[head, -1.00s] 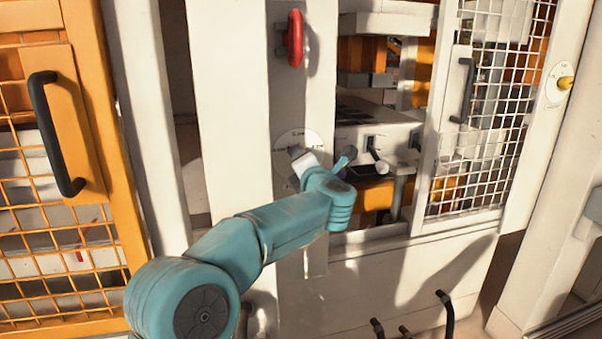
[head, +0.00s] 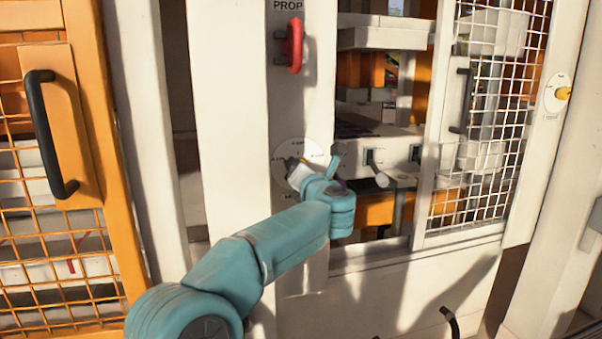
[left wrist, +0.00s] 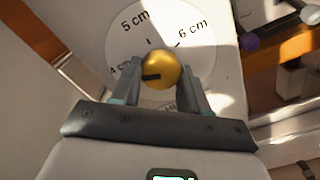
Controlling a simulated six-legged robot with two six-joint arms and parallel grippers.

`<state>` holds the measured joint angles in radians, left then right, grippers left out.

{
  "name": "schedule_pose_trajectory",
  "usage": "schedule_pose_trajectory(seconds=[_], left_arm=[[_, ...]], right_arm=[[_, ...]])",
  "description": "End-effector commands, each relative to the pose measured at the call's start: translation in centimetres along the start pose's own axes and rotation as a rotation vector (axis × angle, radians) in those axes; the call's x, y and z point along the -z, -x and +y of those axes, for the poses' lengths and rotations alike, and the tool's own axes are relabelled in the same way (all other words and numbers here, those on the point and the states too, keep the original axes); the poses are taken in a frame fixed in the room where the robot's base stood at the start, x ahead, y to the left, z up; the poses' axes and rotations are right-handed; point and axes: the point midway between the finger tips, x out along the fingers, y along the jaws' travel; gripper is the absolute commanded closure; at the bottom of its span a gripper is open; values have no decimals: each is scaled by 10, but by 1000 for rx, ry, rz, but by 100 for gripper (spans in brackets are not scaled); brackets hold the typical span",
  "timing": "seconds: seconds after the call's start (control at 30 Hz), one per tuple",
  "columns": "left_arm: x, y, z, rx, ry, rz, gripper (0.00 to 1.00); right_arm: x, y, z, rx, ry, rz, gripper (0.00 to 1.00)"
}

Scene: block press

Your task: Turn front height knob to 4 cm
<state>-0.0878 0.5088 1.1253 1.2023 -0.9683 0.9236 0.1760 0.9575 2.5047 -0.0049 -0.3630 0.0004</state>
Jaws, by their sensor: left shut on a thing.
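The front height knob (left wrist: 160,71) is a round gold knob with a dark pointer mark. It sits on a white dial (left wrist: 187,45) printed 4 cm, 5 cm and 6 cm. In the left wrist view the mark points left and slightly down, toward the 4 cm side, a little below that label. My left gripper (left wrist: 160,82) has a finger on each side of the knob and is shut on it. In the head view, the gripper (head: 302,172) covers the knob and part of the dial (head: 284,170) on the white post. My right gripper does not show.
A red handle (head: 294,45) under a PROP label is above the dial. To the right are a lever with a pale knob (head: 382,180) and a mesh door (head: 480,130) with a black handle. An orange mesh door (head: 110,150) stands at left.

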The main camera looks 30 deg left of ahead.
Motion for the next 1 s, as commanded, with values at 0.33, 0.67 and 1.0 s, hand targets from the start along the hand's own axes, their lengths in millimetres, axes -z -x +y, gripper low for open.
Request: schedule_pose_trajectory(seconds=[0.33, 0.67, 1.0], left_arm=[[-1, 0, 0, 0, 1, -2, 31], [-1, 7, 0, 1, 0, -2, 31], [-1, 88, 0, 4, 1, -5, 31]], right_arm=[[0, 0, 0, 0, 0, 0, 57], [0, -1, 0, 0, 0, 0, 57], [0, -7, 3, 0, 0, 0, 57]])
